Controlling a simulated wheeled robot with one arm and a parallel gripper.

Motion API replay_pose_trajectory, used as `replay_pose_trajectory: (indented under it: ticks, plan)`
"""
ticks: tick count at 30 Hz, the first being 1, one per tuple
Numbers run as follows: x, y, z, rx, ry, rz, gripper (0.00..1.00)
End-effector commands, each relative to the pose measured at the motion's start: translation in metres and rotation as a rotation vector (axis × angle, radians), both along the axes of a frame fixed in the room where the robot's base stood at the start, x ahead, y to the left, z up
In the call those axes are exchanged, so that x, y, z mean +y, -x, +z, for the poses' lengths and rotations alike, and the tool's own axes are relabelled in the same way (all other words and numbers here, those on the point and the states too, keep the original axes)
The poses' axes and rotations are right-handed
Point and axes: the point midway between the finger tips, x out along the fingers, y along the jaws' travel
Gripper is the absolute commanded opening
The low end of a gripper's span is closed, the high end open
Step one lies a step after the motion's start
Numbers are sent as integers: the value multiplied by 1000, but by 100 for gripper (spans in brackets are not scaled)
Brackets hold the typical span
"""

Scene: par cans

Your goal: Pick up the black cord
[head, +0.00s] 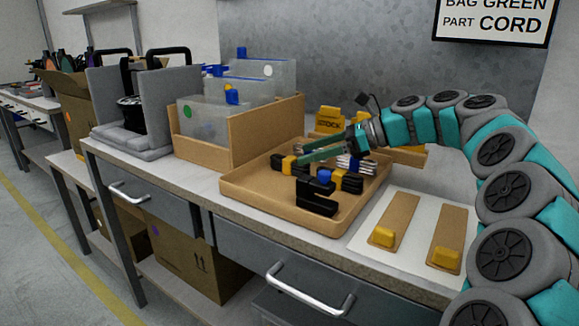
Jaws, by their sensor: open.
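Black bundles that look like cords lie in a shallow wooden tray (250,194). One black bundle with a yellow band (289,164) lies at the tray's back left. Another dark bundle with a blue band (325,177) lies near the middle, partly behind a black block-like piece (316,199). I cannot tell which bundle is the task's cord. My gripper (310,150) reaches in from the right with long green fingers, open and empty. Its fingers appear above the yellow-banded bundle; the exact height gap is unclear.
Pale-ended bundles (356,164) lie at the tray's back right. A wooden box of clear bags (240,140) stands left of the tray. A yellow STOCK bin (329,119) is behind. A white board (408,235) with two wooden strips and yellow blocks lies right. A sign (495,22) reads "BAG GREEN PART CORD".

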Motion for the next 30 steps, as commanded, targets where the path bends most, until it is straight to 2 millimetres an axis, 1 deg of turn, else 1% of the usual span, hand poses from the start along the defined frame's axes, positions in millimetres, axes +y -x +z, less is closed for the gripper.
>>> replay_pose_trajectory:
  ticks: [1, 3, 6, 13, 14, 30]
  plan:
    - [8, 1, -3, 2, 0, 5, 82]
    - [18, -1, -8, 2, 1, 4, 82]
    - [28, -3, -13, 3, 1, 3, 82]
    - [30, -4, -13, 1, 1, 1, 82]
    - [30, -4, -13, 1, 1, 1, 80]
    - [29, -4, -14, 1, 2, 1, 19]
